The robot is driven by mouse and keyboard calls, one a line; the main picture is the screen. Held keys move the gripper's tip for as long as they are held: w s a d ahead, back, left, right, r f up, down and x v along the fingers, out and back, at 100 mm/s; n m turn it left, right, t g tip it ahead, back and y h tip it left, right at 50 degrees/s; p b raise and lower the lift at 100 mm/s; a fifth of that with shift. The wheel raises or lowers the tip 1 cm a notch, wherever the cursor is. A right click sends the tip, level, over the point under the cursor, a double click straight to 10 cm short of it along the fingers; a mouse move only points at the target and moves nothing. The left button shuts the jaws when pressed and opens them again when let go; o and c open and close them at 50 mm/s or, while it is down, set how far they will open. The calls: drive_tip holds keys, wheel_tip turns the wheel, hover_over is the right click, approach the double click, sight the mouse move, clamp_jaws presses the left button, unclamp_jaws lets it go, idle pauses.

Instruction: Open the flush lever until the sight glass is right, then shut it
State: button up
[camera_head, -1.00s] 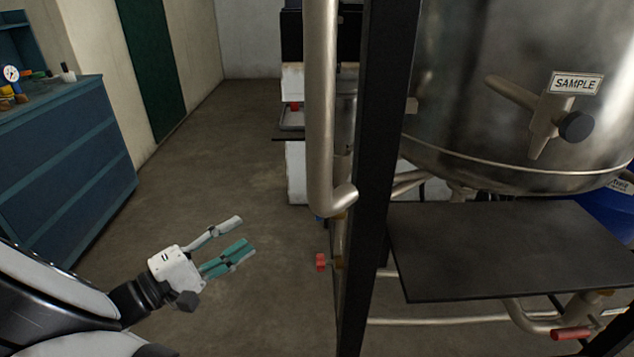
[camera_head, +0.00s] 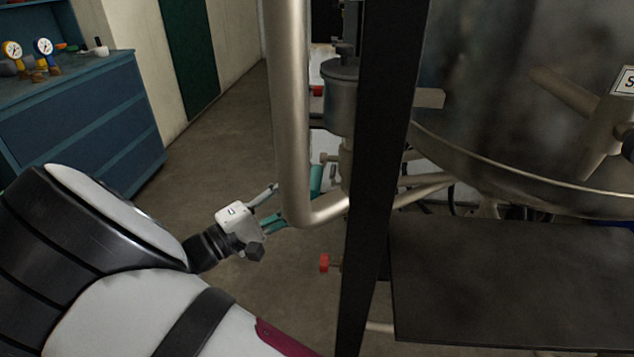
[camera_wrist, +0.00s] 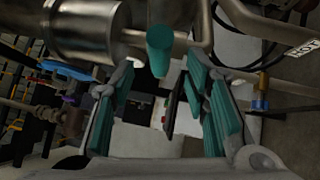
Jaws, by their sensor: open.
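My gripper (camera_head: 280,204) is open and empty, beside the bend of a thick steel pipe that hides part of the space beyond its fingertips. A teal cylindrical grip (camera_head: 316,179), which looks like the flush lever's handle, stands just behind that pipe by a metal fitting. In the wrist view the teal grip (camera_wrist: 159,52) lies ahead of my gripper (camera_wrist: 166,84), roughly in line with the gap between the teal finger pads. The grip is apart from the pads in the picture; its exact distance is unclear. I cannot make out the sight glass.
The thick steel pipe (camera_head: 289,110) and a black upright post (camera_head: 376,170) stand close to my gripper. A red valve handle (camera_head: 324,263) sits lower down. A large steel vessel (camera_head: 500,110) and dark shelf (camera_head: 500,285) are at right. A blue cabinet (camera_head: 85,120) stands at left.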

sight(316, 182)
drive_tip(key=x, duration=0.6)
drive_tip(key=shift+w+d+b, duration=0.2)
drive_tip(key=shift+d+b, duration=0.05)
drive_tip(key=shift+b, duration=0.05)
clamp_jaws()
